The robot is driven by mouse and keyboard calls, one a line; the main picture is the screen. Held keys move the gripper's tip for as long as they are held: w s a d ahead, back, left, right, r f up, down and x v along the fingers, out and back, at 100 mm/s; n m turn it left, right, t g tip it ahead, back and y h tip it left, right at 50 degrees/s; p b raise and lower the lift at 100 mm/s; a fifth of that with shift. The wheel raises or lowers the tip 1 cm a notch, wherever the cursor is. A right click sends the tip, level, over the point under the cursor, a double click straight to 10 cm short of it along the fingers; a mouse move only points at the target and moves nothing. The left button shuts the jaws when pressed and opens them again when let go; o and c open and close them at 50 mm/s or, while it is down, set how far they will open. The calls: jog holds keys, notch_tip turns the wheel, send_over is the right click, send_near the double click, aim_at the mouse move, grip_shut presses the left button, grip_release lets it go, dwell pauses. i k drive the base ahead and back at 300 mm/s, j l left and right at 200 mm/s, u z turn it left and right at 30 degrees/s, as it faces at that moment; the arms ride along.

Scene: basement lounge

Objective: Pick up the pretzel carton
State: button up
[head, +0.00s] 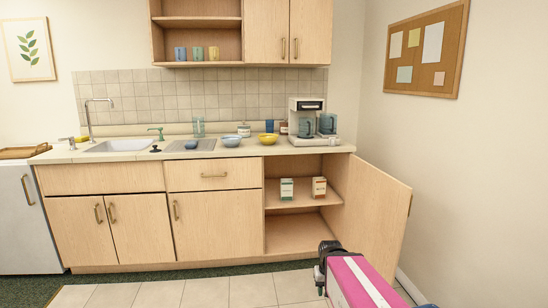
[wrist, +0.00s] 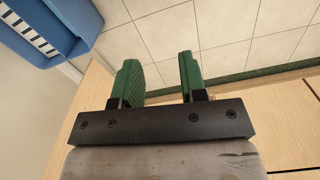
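Two small cartons stand upright on the middle shelf of the open lower cabinet in the head view. One is a teal-and-white carton (head: 286,189); the other is an orange-brown-and-white carton (head: 319,187) to its right. Their print is too small to read, so I cannot tell which holds pretzels. My gripper (head: 322,264) is low in front of the cabinet, apart from both cartons. In the wrist view my gripper (wrist: 160,75) has its two green fingers spread with nothing between them. No carton shows in the wrist view.
The cabinet door (head: 376,210) stands open on the right, close to my arm. The cabinet's bottom shelf (head: 292,233) is bare. The counter (head: 215,151) above holds bowls, a coffee maker (head: 307,118) and a sink. The tiled floor (head: 200,293) in front is clear.

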aim_at(286, 184)
jog(key=i+j, duration=0.3)
jog(key=i, duration=0.15)
jog(key=i+j+u, duration=0.1)
jog(key=i+j, duration=0.2)
jog(key=i, duration=0.2)
jog(key=i+j, duration=0.25)
jog(key=i, duration=0.2)
jog(key=i+j+u, duration=0.1)
jog(key=i+j, duration=0.15)
jog(key=i, duration=0.25)
